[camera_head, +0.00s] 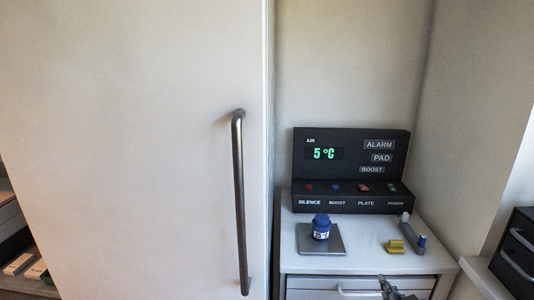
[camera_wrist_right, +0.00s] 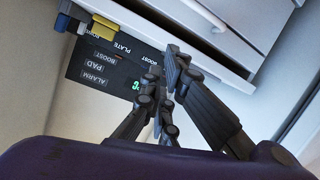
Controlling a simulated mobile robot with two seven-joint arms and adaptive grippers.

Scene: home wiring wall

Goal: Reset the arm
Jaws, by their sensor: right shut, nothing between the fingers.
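My right gripper (camera_head: 392,287) shows at the bottom edge of the head view, in front of the drawer cabinet. In the right wrist view its dark fingers (camera_wrist_right: 166,88) are together, with nothing held between them. The rest of the right arm is out of the head view. My left gripper is in neither view.
A tall white door with a metal handle (camera_head: 239,200) fills the left. On the cabinet top (camera_head: 370,235) stand a black control panel (camera_head: 350,160) reading 5 °C, a blue-capped jar (camera_head: 321,227) on a grey plate (camera_head: 335,246), a yellow piece (camera_head: 395,246) and a grey-blue piece (camera_head: 411,229).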

